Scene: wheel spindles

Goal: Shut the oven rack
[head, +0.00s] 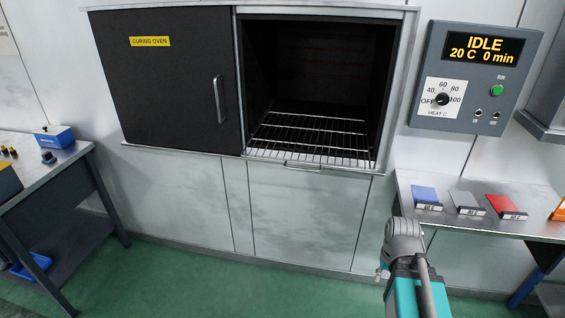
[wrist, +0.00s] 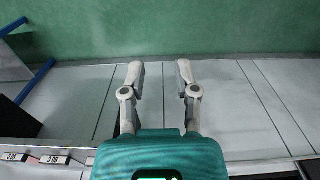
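The curing oven's wire rack (head: 310,138) lies level in the open right-hand bay of the oven. Its front edge with a small handle (head: 303,167) is at the bottom sill of the opening; how far it sticks out is hard to tell. The rack looks empty. My gripper (wrist: 160,68) shows in the wrist view with its two fingers apart and nothing between them. It is in front of the pale panels below the oven, apart from the rack. In the head view my arm is at the lower right, right of the rack.
A black oven door (head: 170,80) with a vertical handle covers the left bay. A control panel (head: 475,75) reading IDLE hangs at right. Below it a side table (head: 440,190) holds blue, grey and red items. A workbench (head: 50,165) stands at left. Green floor (head: 200,275) in front is clear.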

